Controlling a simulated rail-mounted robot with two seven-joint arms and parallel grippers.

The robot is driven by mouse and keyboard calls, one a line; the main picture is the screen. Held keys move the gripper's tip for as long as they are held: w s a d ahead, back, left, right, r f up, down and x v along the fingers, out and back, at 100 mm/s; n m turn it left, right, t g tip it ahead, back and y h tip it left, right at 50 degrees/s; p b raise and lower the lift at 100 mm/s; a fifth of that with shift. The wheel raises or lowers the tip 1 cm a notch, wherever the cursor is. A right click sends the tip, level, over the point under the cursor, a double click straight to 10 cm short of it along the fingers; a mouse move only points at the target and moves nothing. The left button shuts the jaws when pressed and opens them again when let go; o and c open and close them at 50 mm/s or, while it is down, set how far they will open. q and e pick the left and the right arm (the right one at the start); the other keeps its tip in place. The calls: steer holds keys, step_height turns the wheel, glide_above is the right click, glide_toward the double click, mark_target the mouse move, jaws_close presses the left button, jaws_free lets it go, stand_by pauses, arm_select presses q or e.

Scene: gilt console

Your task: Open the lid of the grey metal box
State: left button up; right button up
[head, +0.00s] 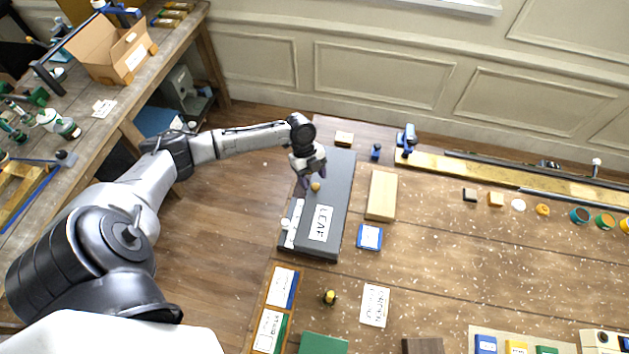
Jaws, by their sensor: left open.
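The grey metal box (337,215) is long, dark grey and flat-topped, at the left end of the console. Its top looks closed. A white label reading "LEAF" (320,223) lies on its near part, and a small orange-brown knob (315,187) shows near its middle. My left gripper (312,180) is open, pointing down over the box's left half, with its fingertips close by the knob. I cannot tell whether they touch it. The gripper and wrist hide part of the box's far left side. My right gripper is not in view.
A white item (292,223) lies along the box's near left edge. Right of the box are a pale wooden block (381,195) and a blue-framed card (369,237). A black-and-yellow piece (329,297) stands nearer. The speckled console top (460,250) is mostly clear to the right.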

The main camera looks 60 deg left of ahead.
mark_target(315, 186)
arm_select(q)
steer(key=shift+x, duration=1.55)
jaws_close()
